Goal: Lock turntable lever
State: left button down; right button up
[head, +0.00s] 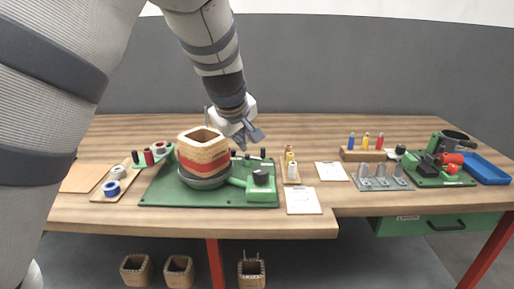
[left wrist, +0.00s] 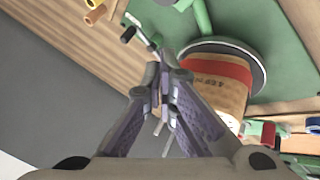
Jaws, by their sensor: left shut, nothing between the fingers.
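The turntable (head: 205,183) is a round grey disc on a green base plate (head: 160,192). A wooden square coil form with a red-orange band (head: 205,160) stands on it; this coil also shows in the left wrist view (left wrist: 215,78). A green bar (head: 237,182), seemingly the lever, runs from the disc toward a green block with a black knob (head: 264,176). It seems to show in the left wrist view (left wrist: 203,17). I cannot tell its lock state. My left gripper (head: 248,137) is shut and empty, above and behind the plate, right of the coil. My right gripper is not visible.
Black-tipped posts (head: 247,155) stand along the plate's back edge, near my left gripper. A wooden tray with small bottles (head: 290,178) and a clipboard (head: 303,201) lie to the right. Spools on a board (head: 118,186) lie left. The table's back strip is mostly clear.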

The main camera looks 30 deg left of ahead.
pick_arm(q)
jog(key=shift+s, duration=0.15)
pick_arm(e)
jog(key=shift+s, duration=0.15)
pick_arm(q)
jog(key=b, duration=0.2)
send_near(257, 159)
jog(key=f, duration=0.1)
jog(key=s+a+f, duration=0.1)
jog(key=s+f, duration=0.1)
jog(key=shift+a+f, duration=0.25)
jog(key=shift+a, duration=0.15)
jog(key=w, duration=0.3)
jog(key=shift+w+d+f, duration=0.2)
jog(key=shift+w+f, duration=0.05)
jog(key=shift+w, duration=0.1)
jog(key=shift+w+d+r, duration=0.15)
jog(key=shift+w+r, duration=0.1)
jog(key=shift+w, duration=0.2)
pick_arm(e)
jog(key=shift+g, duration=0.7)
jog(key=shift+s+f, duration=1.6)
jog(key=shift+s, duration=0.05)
pick_arm(q)
jog(key=shift+b, duration=0.3)
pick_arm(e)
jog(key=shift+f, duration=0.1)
